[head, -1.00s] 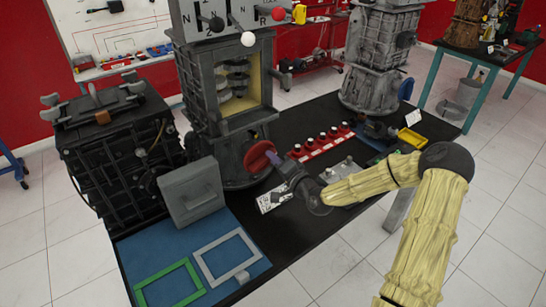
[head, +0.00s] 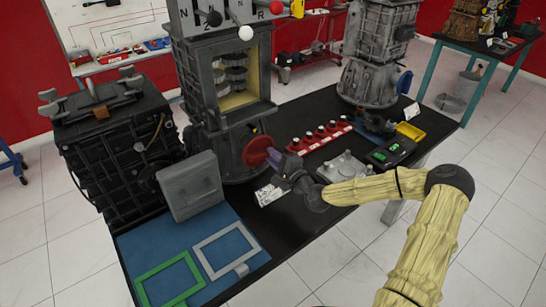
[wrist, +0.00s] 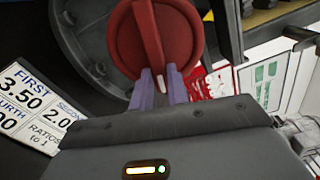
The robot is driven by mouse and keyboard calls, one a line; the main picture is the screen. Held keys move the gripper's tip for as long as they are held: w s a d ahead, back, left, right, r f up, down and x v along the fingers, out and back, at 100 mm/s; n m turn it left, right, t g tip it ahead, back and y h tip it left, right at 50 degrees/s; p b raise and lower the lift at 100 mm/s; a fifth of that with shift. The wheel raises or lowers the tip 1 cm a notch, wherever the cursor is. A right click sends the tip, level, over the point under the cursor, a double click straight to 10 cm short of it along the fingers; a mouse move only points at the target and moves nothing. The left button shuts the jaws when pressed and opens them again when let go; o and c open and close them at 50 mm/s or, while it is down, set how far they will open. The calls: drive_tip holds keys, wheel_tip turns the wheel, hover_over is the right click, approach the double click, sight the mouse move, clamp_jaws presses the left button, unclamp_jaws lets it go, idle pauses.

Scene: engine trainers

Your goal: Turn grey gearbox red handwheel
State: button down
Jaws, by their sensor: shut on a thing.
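The red handwheel (head: 258,150) is on the front of the grey gearbox (head: 228,100), low down near the table top. It also shows in the wrist view (wrist: 128,40) as a red disc with a raised bar across it. My gripper (head: 272,158) is in front of it. In the wrist view its two purple fingers (wrist: 161,84) are shut on the lower end of the raised bar, one on each side. A small white mark shows on the bar between the fingers. The bar stands nearly upright, tilted slightly.
A ratio card (head: 270,194) lies below my gripper on the black table (head: 290,225). A grey panel (head: 190,187) and a blue mat (head: 222,283) with green and grey frames are at left. A red rack (head: 322,136) stands behind my gripper.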

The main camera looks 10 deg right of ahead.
drive_tip(key=shift+f, duration=0.1)
drive_tip(key=c, duration=1.4)
unclamp_jaws()
drive_tip(key=shift+o, duration=0.2)
drive_tip(key=b+v, duration=0.1)
drive_tip(key=v, duration=1.6)
drive_tip(key=shift+s+d, duration=0.15)
